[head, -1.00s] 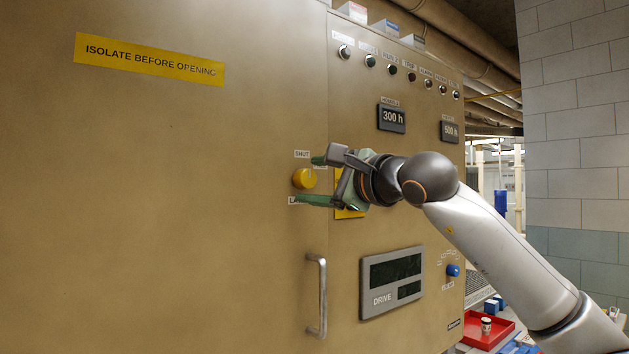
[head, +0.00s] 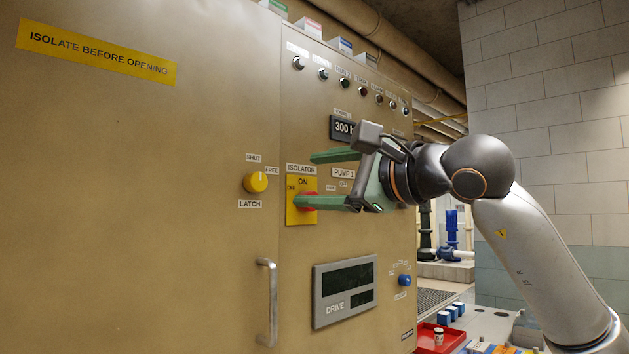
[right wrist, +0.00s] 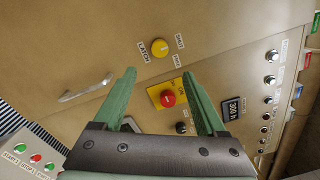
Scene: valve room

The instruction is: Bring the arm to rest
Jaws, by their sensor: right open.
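My right gripper (head: 332,178) is open and empty in front of the tan cabinet (head: 140,200), with its green fingers pointing left. In the head view its lower finger overlaps the red isolator knob on the yellow plate (head: 295,211). In the right wrist view the red knob (right wrist: 168,98) shows between the two fingers (right wrist: 160,92), beyond their tips, with nothing held. The yellow latch knob (head: 256,182) is left of the isolator, and it also shows in the right wrist view (right wrist: 160,47). My left gripper is out of view.
A door handle (head: 267,302), a drive panel (head: 344,291) and a blue knob (head: 404,280) are on the cabinet front. Indicator lamps (head: 344,82) run along its top. A red tray (head: 428,336) with a small cup is at lower right. A block wall (head: 560,150) stands at right.

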